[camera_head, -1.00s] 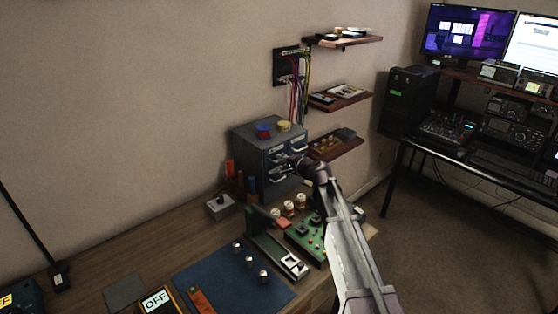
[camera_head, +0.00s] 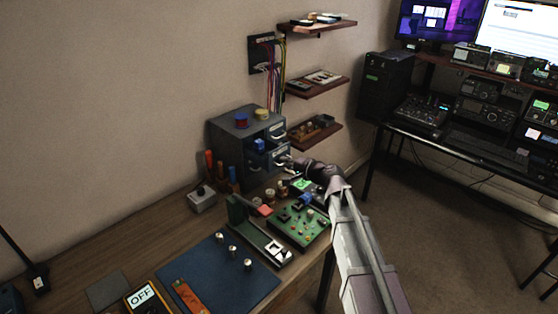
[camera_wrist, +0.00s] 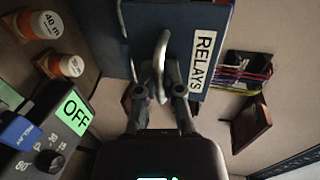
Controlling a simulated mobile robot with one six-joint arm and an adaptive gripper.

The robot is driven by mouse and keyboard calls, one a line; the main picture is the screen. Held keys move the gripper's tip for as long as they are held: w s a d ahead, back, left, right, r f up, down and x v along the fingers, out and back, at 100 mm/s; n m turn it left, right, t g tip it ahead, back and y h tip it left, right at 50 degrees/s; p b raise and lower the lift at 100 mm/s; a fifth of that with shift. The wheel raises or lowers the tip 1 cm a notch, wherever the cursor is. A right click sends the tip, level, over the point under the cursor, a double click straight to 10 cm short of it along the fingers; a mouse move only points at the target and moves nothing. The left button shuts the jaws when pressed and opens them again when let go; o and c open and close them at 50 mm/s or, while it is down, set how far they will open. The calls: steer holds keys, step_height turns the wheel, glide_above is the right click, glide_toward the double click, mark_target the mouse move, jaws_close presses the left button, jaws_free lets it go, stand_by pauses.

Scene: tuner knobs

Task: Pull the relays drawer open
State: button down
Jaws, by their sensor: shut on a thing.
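The relays drawer (camera_head: 258,160) is pulled part-way out of the grey cabinet (camera_head: 229,140) in the head view, and a small blue thing shows in its open top. In the wrist view its blue front (camera_wrist: 215,22) fills the top middle, with a white RELAYS label (camera_wrist: 203,62). My gripper (camera_wrist: 159,78) has its fingers on both sides of the pale curved handle (camera_wrist: 161,48) and is shut on it. In the head view my gripper (camera_head: 289,164) is at the drawer's front, and my arm hides part of it.
The floor right of the workbench is clear up to the radio desk.

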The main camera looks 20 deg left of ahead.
steer(key=c, duration=0.8)
jaws_free()
steer(key=shift+w+f, duration=0.1)
steer(key=shift+o, duration=0.2)
steer(key=f+v, duration=0.2)
steer(key=v, duration=1)
steer(key=shift+s+d+f, duration=0.2)
steer(key=shift+s+d, duration=0.1)
steer(key=shift+d, duration=0.3)
